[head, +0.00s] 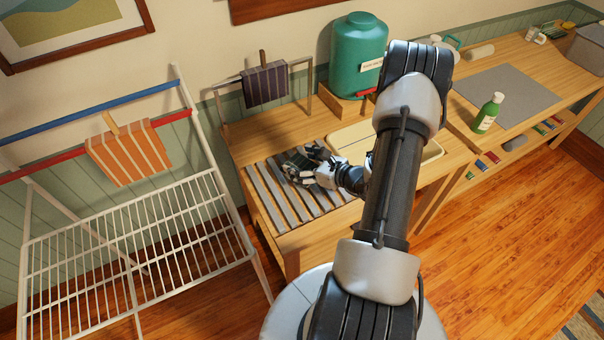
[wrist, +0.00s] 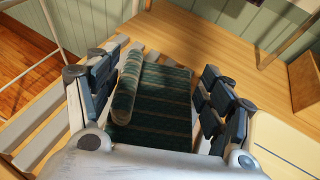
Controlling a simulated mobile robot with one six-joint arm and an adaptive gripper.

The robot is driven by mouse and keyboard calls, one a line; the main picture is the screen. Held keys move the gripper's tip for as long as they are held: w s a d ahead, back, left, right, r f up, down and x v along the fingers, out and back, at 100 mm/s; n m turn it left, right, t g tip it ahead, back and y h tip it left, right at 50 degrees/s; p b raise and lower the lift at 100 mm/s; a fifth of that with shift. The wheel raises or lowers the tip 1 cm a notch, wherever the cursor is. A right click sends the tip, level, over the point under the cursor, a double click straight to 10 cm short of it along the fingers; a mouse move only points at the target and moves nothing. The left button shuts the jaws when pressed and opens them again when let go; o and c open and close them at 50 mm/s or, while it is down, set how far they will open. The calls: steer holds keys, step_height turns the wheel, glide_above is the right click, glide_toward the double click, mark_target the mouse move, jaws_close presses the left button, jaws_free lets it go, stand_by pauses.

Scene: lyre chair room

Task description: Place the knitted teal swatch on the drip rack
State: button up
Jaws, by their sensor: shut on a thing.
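The knitted teal swatch (head: 296,161) is dark teal with thin paler stripes. In the wrist view the swatch (wrist: 165,100) lies between the two fingers of my gripper (wrist: 163,72), with a rolled or folded edge along its left side. My gripper (head: 302,166) is shut on it, low over the drip rack. The drip rack (head: 268,200) is a set of grey slats at the left end of the wooden counter; its slats also show in the wrist view (wrist: 37,150). I cannot tell whether the swatch touches the slats. My fingers partly hide it in the head view.
A pale basin (head: 345,140) adjoins the rack on the right. A green tank (head: 357,55) stands behind. A dark striped cloth (head: 264,84) hangs on a rail at the back. A white wire rack with an orange striped cloth (head: 130,152) stands left. A green bottle (head: 488,113) is further right.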

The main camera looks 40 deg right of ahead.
steer(key=shift+f+b, duration=0.6)
steer(key=shift+f, duration=1.55)
steer(key=shift+f, duration=0.1)
steer(key=o, duration=0.6)
steer(key=shift+f, duration=0.1)
steer(key=o, duration=0.4)
steer(key=shift+o, duration=0.2)
steer(key=shift+r, duration=0.3)
steer(key=p+v, duration=0.2)
steer(key=v, duration=1)
steer(key=shift+s+f, duration=0.1)
steer(key=shift+f, duration=0.05)
